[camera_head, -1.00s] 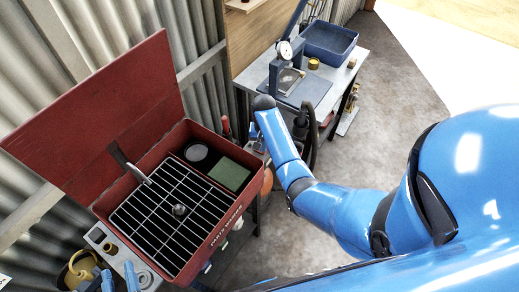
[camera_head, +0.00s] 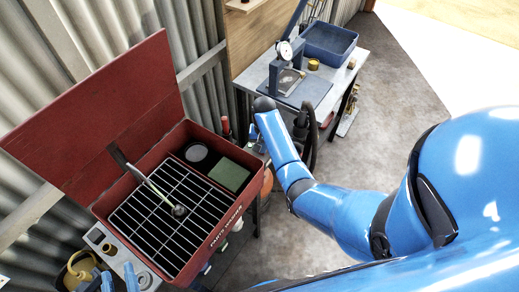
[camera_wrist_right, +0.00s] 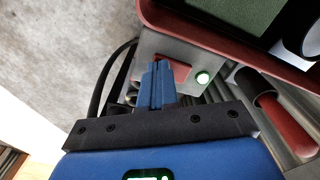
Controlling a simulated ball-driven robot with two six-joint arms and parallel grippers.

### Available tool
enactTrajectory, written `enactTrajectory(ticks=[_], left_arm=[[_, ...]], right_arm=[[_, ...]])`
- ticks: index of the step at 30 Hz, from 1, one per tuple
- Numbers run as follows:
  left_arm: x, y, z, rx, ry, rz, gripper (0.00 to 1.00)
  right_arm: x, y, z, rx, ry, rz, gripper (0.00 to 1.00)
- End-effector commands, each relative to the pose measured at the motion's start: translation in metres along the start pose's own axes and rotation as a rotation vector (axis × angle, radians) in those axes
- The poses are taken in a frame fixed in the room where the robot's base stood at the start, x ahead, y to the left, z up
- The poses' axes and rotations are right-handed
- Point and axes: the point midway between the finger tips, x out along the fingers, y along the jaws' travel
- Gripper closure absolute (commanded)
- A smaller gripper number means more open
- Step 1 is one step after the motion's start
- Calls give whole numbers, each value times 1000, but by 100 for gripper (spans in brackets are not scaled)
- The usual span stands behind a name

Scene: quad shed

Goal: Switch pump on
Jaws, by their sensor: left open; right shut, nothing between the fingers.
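The red parts washer (camera_head: 228,215) stands open at left in the head view, with a black grate inside. A pale stream (camera_head: 160,193) runs from its spout (camera_head: 121,158) to the drain (camera_head: 180,210). My left gripper (camera_head: 119,281) is open at the bottom left of the head view, near the washer's front left corner.
A bench with a press (camera_head: 287,68) and a blue tray (camera_head: 329,40) stands behind. A red-handled tool (camera_wrist_right: 285,125) lies close to my right gripper. Dark cables hang beside the grey box. The concrete floor (camera_head: 400,120) is clear at right.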

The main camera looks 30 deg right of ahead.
Motion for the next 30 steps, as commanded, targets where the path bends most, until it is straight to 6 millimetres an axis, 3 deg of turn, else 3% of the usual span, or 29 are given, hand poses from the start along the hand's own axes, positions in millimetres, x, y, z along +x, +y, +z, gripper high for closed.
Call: enactTrajectory(ticks=[30], left_arm=[[-1, 0, -68, 0, 0, 0, 57]], right_arm=[[-68, 0, 1, 0, -3, 1, 100]])
